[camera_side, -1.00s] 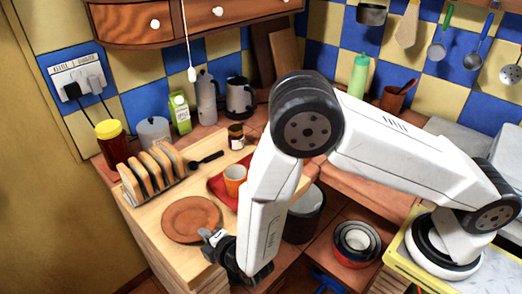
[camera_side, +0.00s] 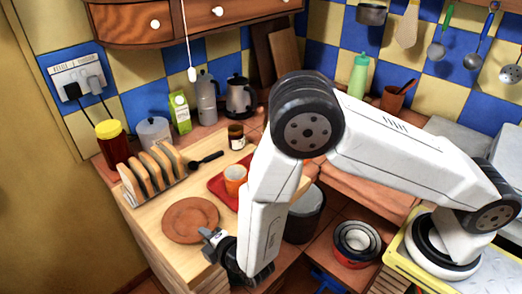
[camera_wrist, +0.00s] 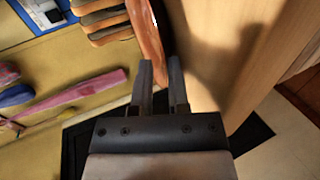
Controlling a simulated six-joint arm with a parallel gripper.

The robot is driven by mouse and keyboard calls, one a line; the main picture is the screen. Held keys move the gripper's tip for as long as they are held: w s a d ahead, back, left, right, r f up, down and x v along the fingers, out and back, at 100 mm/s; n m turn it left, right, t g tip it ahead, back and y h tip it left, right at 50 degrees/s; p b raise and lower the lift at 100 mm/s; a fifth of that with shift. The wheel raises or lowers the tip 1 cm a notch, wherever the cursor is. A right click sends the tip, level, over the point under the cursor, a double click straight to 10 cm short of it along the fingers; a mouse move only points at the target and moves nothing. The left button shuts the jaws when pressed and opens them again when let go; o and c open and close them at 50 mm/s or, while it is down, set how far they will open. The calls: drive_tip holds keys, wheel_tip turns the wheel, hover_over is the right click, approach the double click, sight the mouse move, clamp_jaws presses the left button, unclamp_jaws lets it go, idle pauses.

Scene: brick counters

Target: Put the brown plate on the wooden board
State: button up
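The brown plate (camera_side: 189,219) lies on a light wooden top (camera_side: 150,222), near its front edge. My gripper (camera_side: 207,236) is at the plate's near right rim, pointing in from the side. In the wrist view the plate (camera_wrist: 143,30) appears nearly edge-on, and its rim runs down between my two fingers (camera_wrist: 163,78). The fingers stand a small gap apart. I cannot tell whether they press on the rim or only straddle it. Brown wooden boards (camera_side: 284,52) lean against the back wall.
A toast rack with bread (camera_side: 158,168) stands just behind the plate. A dark spoon (camera_side: 206,160) and a small jar (camera_side: 236,137) are further back. Nested bowls (camera_side: 356,243) stand lower right.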

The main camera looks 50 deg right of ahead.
drive_tip(key=v, duration=1.1)
drive_tip(key=shift+s, duration=0.4)
drive_tip(key=shift+r, duration=0.15)
drive_tip(key=w+d+r+m+g+y, duration=0.1)
drive_tip(key=w+d+r+m+g, duration=0.1)
drive_tip(key=w+d+m+g, duration=0.35)
drive_tip(key=s+d+r+m+g, duration=0.2)
drive_tip(key=d+m, duration=0.4)
drive_tip(key=d, duration=0.3)
drive_tip(key=s+d+r+m+g+h, duration=0.1)
drive_tip(key=s+d+r+m+g, duration=0.2)
drive_tip(key=d, duration=0.6)
wheel_tip(320, 180, up, 3)
drive_tip(key=s+m, duration=0.2)
drive_tip(key=m, duration=0.1)
drive_tip(key=shift+s+f, duration=0.2)
drive_tip(key=shift+s, duration=0.15)
drive_tip(key=shift+m+g, duration=0.25)
